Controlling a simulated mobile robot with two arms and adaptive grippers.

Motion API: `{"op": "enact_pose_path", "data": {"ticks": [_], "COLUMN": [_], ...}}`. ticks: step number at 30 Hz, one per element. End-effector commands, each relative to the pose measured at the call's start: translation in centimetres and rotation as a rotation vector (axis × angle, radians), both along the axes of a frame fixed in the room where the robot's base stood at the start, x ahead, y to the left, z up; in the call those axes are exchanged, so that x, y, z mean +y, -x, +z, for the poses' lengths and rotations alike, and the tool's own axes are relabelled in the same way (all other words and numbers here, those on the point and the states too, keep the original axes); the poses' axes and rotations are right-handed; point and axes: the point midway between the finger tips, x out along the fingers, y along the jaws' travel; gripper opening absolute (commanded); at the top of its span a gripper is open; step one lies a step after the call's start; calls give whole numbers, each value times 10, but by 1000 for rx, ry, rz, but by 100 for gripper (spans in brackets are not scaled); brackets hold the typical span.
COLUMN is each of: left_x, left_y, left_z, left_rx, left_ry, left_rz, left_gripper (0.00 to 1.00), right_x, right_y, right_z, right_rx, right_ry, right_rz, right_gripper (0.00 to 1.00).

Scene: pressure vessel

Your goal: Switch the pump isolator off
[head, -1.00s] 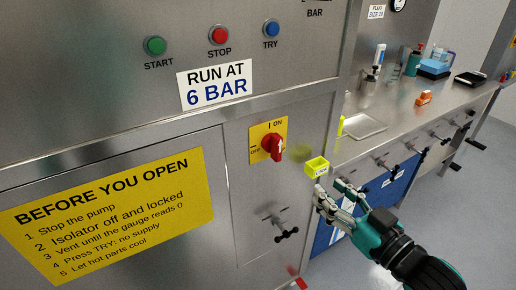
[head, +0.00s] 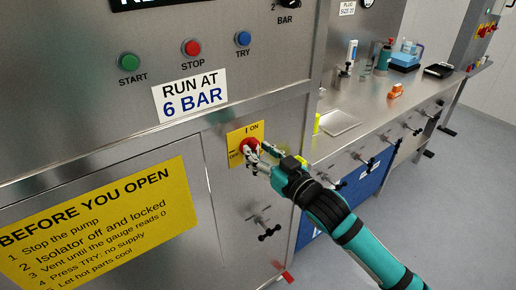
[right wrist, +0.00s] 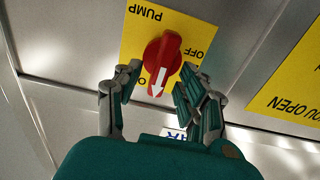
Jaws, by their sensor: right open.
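The pump isolator is a red rotary knob (head: 249,145) on a yellow plate (head: 235,134) on the steel cabinet front. In the right wrist view, which is upside down, the knob (right wrist: 163,52) has a white arrow pointing down, away from PUMP, towards the partly hidden ON mark. OFF stands to the right there. My right gripper (head: 258,156) is at the knob and partly covers it in the head view. In the right wrist view its open fingers (right wrist: 159,76) stand either side of the knob's arrow end; I cannot tell whether they touch it. My left gripper is not in view.
Green START (head: 129,62), red STOP (head: 191,47) and blue TRY (head: 243,38) buttons sit above. A black handle (head: 268,234) juts out below the isolator. A yellow warning sign (head: 110,225) is at lower left. A steel bench (head: 365,125) with bottles stands to the right.

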Motion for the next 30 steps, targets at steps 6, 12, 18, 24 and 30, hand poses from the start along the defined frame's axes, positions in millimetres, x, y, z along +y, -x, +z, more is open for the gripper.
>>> {"op": "enact_pose_path", "data": {"ticks": [6,12,18,24,30], "left_x": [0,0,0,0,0], "left_y": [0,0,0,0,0], "left_z": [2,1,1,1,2], "left_rx": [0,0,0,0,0], "left_ry": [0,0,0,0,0], "left_rz": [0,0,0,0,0], "left_gripper": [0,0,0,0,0], "right_x": [6,6,5,5,5], "right_y": [-8,-8,-7,-7,-7], "right_z": [0,0,0,0,0], "right_rx": [-1,-1,-1,0,-6], "right_ry": [0,-1,-1,0,8], "right_rz": [0,0,0,0,0], "right_gripper": [40,40,14,0,0]}}
